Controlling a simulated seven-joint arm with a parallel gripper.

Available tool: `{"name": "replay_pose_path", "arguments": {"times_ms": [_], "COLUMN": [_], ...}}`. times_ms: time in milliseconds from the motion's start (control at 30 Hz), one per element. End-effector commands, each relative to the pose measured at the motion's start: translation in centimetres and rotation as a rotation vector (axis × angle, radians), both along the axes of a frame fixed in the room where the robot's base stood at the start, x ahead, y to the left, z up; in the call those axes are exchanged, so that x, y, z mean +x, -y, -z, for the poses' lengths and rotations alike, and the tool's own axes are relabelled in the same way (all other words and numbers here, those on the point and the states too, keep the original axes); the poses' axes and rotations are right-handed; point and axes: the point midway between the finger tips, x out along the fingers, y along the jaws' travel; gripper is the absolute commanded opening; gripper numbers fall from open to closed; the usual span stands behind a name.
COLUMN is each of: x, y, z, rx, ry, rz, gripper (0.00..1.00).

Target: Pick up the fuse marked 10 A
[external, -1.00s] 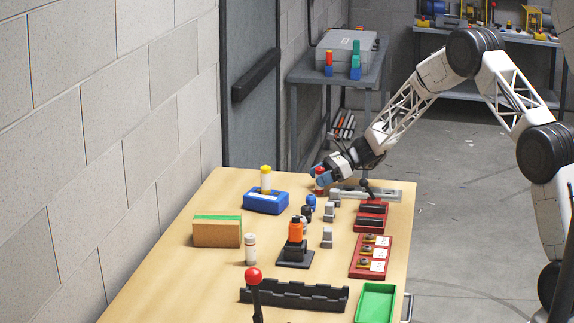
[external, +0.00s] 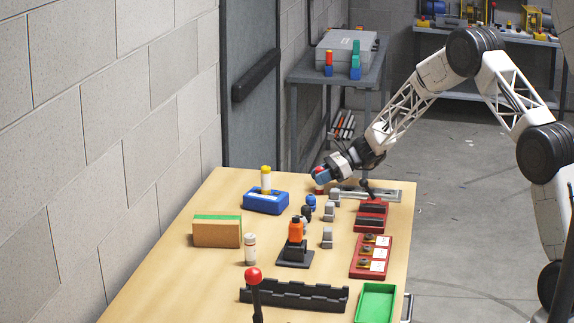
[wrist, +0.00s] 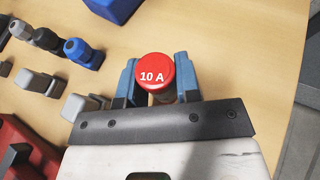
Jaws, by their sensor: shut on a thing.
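The fuse marked 10 A (wrist: 155,71) has a round red cap with white lettering, seen from above in the wrist view. My gripper (wrist: 157,82) has its two blue fingers on either side of it and is shut on it. In the external view my gripper (external: 321,174) is at the far end of the wooden table, and the red fuse (external: 320,189) shows just below the fingers. The lower part of the fuse is mostly hidden; I cannot tell whether it touches the table.
Blue, black and grey cable glands (wrist: 76,48) and grey blocks (wrist: 86,105) stand close by. A blue block with a yellow-topped white fuse (external: 266,202) is to the left. Red holders (external: 371,215) line the right side. The tabletop (external: 225,275) is bare at front left.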

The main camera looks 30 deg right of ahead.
Motion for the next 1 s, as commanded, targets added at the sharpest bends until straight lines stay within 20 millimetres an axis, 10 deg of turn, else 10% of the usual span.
{"name": "replay_pose_path", "arguments": {"times_ms": [1000], "x": [0.0], "y": [0.0], "z": [-9.7], "rx": [0.000], "ry": [0.000], "rz": [0.000], "gripper": [0.05]}}
